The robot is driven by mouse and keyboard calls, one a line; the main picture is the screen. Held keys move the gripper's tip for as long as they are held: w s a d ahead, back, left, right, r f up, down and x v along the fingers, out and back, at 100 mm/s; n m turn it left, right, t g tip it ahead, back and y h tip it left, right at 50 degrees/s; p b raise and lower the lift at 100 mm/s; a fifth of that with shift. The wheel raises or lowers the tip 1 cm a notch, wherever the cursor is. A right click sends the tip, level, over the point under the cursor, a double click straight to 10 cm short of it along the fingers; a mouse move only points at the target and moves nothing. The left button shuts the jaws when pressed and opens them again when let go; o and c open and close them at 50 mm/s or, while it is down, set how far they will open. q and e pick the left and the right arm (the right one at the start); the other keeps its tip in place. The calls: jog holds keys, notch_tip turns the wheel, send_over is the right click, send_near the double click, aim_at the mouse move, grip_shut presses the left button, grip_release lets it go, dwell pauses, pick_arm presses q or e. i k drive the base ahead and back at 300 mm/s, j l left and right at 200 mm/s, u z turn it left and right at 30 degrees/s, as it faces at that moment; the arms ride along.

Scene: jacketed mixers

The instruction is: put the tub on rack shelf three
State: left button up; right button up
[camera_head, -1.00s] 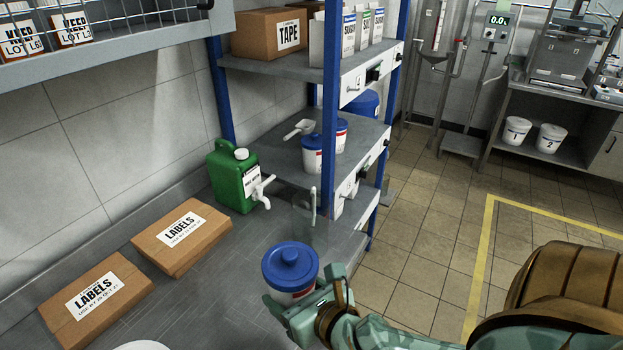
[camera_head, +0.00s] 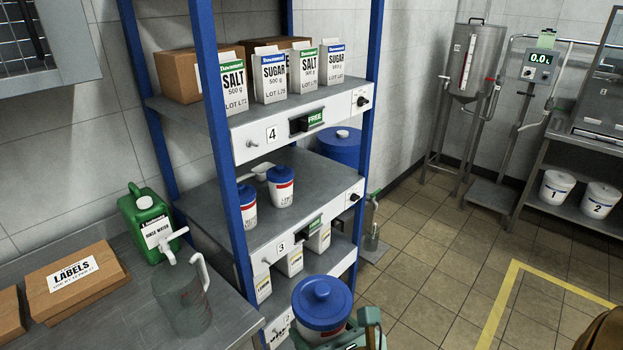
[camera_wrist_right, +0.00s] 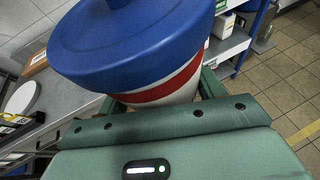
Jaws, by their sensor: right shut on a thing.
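A white tub with a blue lid and red band (camera_head: 322,302) is at the bottom middle of the head view. My right gripper (camera_head: 347,338) is shut on it, and the tub looks upright. In the right wrist view the tub (camera_wrist_right: 165,88) fills the top, between my fingers. Rack shelf three (camera_head: 309,215) is the middle shelf, with a "3" on its front edge. Two similar blue-lidded tubs (camera_head: 281,188) and a white scoop (camera_head: 250,174) are on its left part; its right part looks clear. The held tub is in front of the rack, below this shelf. My left gripper is out of view.
A blue rack post (camera_head: 228,165) stands at the shelf's front left. Shelf four (camera_head: 300,110) above holds cartons and boxes. Shelf two below holds several cartons (camera_head: 290,262). A clear jug (camera_head: 185,300) and green canister (camera_head: 147,225) stand on the counter at left.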

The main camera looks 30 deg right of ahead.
aim_at(306, 179)
jog(key=i+l, duration=0.1)
jog(key=l, duration=0.3)
jog(key=i+l, duration=0.15)
jog(key=l, duration=0.2)
jog(key=i+l+u, duration=0.1)
jog(key=l, duration=0.3)
jog(key=i+l, duration=0.1)
jog(key=l, duration=0.3)
jog(key=i+l, duration=0.1)
jog(key=l, duration=0.25)
jog(key=i+l, duration=0.25)
jog(key=i, duration=0.2)
jog(key=i+l+u, duration=0.1)
jog(key=i+l, duration=0.15)
jog(key=i, duration=0.2)
